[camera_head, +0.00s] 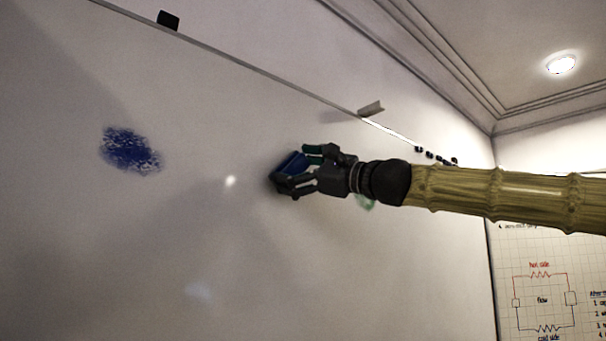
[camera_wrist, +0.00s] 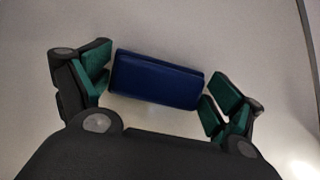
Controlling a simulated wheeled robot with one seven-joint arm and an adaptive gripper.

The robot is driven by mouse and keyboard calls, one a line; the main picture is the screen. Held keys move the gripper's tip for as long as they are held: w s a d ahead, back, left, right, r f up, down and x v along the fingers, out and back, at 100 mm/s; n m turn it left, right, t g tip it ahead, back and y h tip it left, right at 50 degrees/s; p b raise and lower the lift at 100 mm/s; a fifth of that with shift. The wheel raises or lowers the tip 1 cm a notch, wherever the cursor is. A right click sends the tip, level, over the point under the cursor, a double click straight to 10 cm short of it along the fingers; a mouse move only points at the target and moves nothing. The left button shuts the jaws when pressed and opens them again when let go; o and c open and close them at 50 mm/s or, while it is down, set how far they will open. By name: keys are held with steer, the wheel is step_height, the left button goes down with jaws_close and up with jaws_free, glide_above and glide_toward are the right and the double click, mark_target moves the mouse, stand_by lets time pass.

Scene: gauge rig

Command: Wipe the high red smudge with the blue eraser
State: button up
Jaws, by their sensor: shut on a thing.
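No red smudge shows in either view; the eraser and gripper hide part of the board. A dark blue smudge (camera_head: 130,150) is on the board to the left.
The whiteboard (camera_head: 200,250) fills most of the head view. A rail with a black clip (camera_head: 168,20) and a grey clip (camera_head: 371,108) runs along its top. A faint green mark (camera_head: 365,202) shows below my wrist. A diagram sheet (camera_head: 545,285) is at right.

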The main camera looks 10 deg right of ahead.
mark_target(252, 159)
steer(key=shift+s+a+b, duration=0.55)
steer(key=shift+s+a, duration=0.25)
steer(key=shift+a, duration=0.3)
steer(key=shift+s+a+b, duration=0.55)
steer(key=shift+s+a, duration=0.25)
steer(key=shift+a, duration=0.35)
steer(key=shift+s+a+b, duration=0.55)
steer(key=shift+s+a, duration=0.25)
steer(key=shift+a, duration=0.3)
steer(key=s+d, duration=0.3)
steer(key=s, duration=0.2)
steer(key=shift+d, duration=0.3)
steer(key=shift+s+d+p, duration=0.55)
steer(key=shift+s+d, duration=0.35)
steer(key=shift+s, duration=0.3)
steer(key=shift+w, duration=0.1)
